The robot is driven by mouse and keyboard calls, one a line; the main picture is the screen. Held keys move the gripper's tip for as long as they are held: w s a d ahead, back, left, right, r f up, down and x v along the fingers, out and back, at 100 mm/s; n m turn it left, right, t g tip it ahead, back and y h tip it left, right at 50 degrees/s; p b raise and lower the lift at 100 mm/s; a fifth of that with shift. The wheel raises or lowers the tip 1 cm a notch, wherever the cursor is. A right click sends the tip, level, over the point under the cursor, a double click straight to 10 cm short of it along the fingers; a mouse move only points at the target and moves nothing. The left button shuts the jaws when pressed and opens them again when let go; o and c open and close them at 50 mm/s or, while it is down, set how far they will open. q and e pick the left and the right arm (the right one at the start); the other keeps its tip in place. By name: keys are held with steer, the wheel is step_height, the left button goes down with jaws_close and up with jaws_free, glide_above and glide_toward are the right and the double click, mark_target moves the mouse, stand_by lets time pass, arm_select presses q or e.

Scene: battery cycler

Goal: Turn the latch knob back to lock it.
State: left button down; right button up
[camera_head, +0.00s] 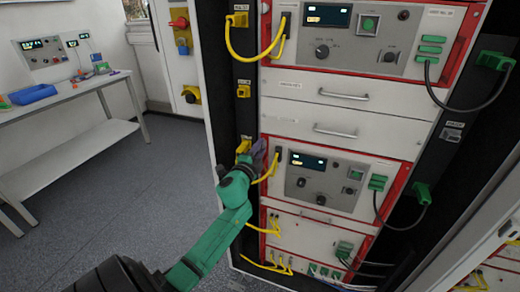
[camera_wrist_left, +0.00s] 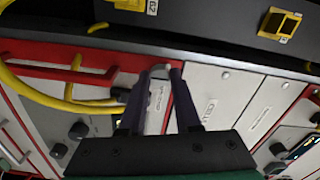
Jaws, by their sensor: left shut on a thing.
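My right gripper is in neither view.
A yellow plug (camera_head: 243,146) on the black rail and yellow cables (camera_head: 268,168) are close beside my left gripper. An empty yellow socket (camera_wrist_left: 280,24) shows in the wrist view. Plain drawers (camera_head: 335,117) lie above the lower unit. A bench (camera_head: 70,98) stands at left, with clear floor between.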

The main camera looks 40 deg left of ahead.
arm_select(q)
steer(key=c, duration=0.6)
jaws_free()
steer(key=b+v, duration=0.2)
steer(key=v, duration=1.2)
steer(key=shift+s+d, duration=0.15)
steer(key=shift+s, duration=0.15)
